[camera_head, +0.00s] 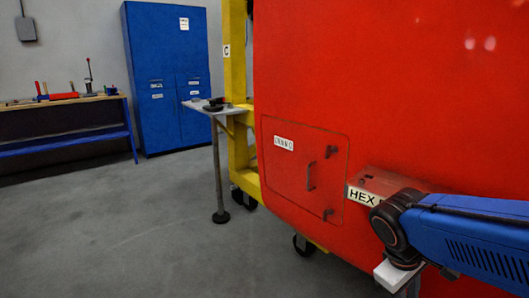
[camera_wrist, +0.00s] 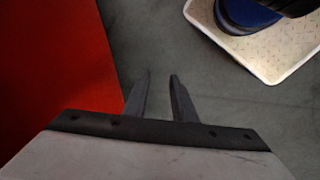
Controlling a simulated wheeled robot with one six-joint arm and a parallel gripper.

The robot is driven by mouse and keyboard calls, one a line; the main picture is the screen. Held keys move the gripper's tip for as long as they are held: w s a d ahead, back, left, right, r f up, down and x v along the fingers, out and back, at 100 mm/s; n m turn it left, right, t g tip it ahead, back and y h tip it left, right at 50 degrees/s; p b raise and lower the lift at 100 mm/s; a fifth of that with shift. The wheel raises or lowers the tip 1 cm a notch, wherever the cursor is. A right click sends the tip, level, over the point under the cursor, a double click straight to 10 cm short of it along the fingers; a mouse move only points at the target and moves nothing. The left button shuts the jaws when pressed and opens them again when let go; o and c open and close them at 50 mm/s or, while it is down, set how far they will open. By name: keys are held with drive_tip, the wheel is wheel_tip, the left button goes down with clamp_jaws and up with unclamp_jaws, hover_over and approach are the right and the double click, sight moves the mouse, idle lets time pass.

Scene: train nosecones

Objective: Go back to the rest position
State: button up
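My gripper (camera_wrist: 160,78) shows in the wrist view with its two dark fingers apart and nothing between them. It points down over bare grey floor. The red nosecone (camera_wrist: 45,60) fills the left of that view, beside the fingers and apart from them. In the head view my blue arm (camera_head: 470,238) reaches in from the right, in front of the large red nosecone (camera_head: 400,90). The fingers themselves cannot be made out there.
A closed hatch (camera_head: 300,170) with a handle is in the nosecone, beside a box marked HEX (camera_head: 385,183). A small table (camera_head: 215,110) stands by the yellow frame (camera_head: 236,60). A blue cabinet (camera_head: 170,75) and workbench (camera_head: 60,102) stand behind. Floor at left is clear.

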drive_tip(key=s+a+r+m+t+y, duration=0.3)
drive_tip(key=s+m, duration=0.1)
drive_tip(key=m, duration=0.1)
drive_tip(key=shift+s+a+t+y, duration=0.15)
drive_tip(key=shift+s+t+y, duration=0.15)
drive_tip(key=shift+t+y, duration=0.1)
idle(0.6)
